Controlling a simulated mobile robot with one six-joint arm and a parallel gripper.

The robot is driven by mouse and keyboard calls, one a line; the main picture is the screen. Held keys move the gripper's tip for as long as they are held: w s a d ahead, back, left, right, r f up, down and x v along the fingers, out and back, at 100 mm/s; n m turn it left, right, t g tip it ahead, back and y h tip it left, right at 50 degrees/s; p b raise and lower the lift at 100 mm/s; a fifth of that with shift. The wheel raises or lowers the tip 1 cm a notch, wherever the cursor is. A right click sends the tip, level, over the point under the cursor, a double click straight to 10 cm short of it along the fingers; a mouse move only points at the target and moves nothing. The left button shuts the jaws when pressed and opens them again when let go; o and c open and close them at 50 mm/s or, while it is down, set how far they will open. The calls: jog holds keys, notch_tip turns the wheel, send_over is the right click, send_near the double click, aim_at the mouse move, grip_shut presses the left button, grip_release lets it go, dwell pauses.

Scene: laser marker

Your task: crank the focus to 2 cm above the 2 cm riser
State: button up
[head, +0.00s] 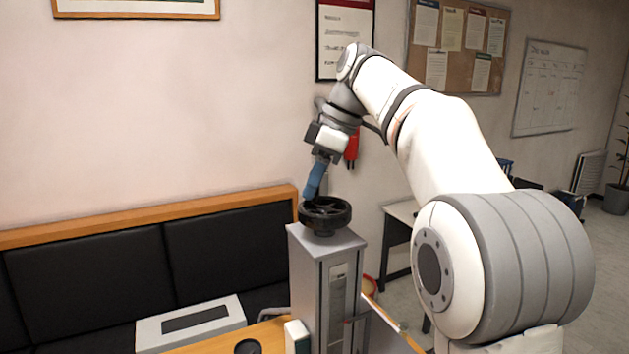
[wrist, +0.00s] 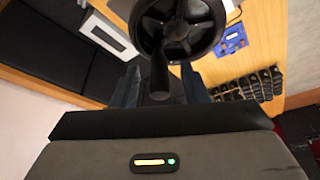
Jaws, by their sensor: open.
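A black handwheel (head: 325,217) sits on top of a grey column (head: 308,262) with a scale-like strip on its front. The spoked wheel also shows in the wrist view (wrist: 181,22), with a dark crank knob (wrist: 159,76) pointing toward the camera. My gripper (head: 309,194) points down at the wheel's left side. In the wrist view its two blue fingers (wrist: 160,86) are open, one on each side of the knob, with gaps visible. I cannot tell how deep the knob sits between them. The riser and the focus height cannot be made out.
A white box with a dark panel (head: 160,329) lies left of the column. A wooden surface (head: 225,341) lies in front. A blue device (wrist: 231,41) and several dark items in a row (wrist: 262,83) show in the wrist view. A black padded bench (head: 90,275) lines the wall.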

aim_at(342, 200)
jog(key=shift+f, duration=0.1)
jog(key=shift+c, duration=0.4)
grip_shut()
jog(key=shift+d+m, duration=0.1)
jog(key=shift+m, duration=0.4)
dwell(0.5)
jog(key=m, duration=0.1)
jog(key=m+t, duration=0.1)
jog(key=m, duration=0.1)
jog(key=shift+w+d+m+t+h, duration=0.25)
jog(key=shift+d+m+t+h, duration=0.05)
jog(key=shift+d+m+h, duration=0.1)
jog(key=m, duration=0.2)
jog(key=d+m+t+h, duration=0.1)
jog(key=m, duration=0.1)
jog(key=shift+d+m, duration=0.1)
jog(key=shift+m, duration=0.2)
jog(key=m, duration=0.1)
jog(key=m+h, duration=0.1)
jog(key=m, duration=0.1)
jog(key=d+m+t+h, duration=0.1)
jog(key=m, duration=0.1)
jog(key=shift+s+d, duration=0.1)
jog(key=shift+s, duration=0.2)
jog(key=m, duration=0.2)
jog(key=m+h, duration=0.1)
jog(key=m, duration=0.1)
jog(key=s+d+m+h+p, duration=0.1)
jog(key=shift+m, duration=0.4)
